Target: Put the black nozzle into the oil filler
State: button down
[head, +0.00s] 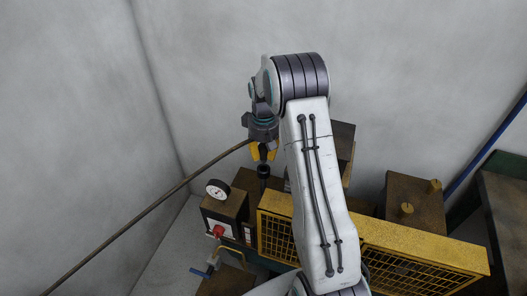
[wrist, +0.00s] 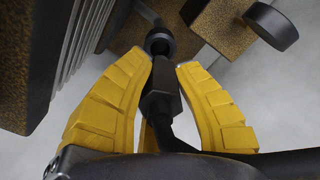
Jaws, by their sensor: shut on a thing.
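The black nozzle (wrist: 160,105) is a dark block-like body with a narrower tip, held between the yellow fingers of my gripper (wrist: 160,75). In the head view my gripper (head: 263,153) points down, shut on the nozzle, which is mostly hidden there by the fingers. A dark round cup on a thin stem, apparently the oil filler (wrist: 160,40), lies straight ahead of the nozzle tip; it also shows in the head view (head: 263,171) just below the fingers. The tip overlaps the cup's mouth in the wrist view; I cannot tell whether it is inside.
A long dark hose (head: 150,206) runs from my gripper to the lower left. A brown box with a white gauge (head: 217,189) and red button (head: 217,231) stands left of the filler. A yellow mesh guard (head: 410,255) lies to the right. Grey walls stand behind.

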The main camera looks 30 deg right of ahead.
aim_at(263, 162)
jog(key=shift+f+b, duration=1.9)
jog(key=shift+f, duration=0.8)
jog(key=shift+c, duration=1.7)
grip_release()
jog(key=shift+r, duration=0.15)
jog(key=shift+r+p, duration=2.3)
jog(key=shift+r, duration=1.1)
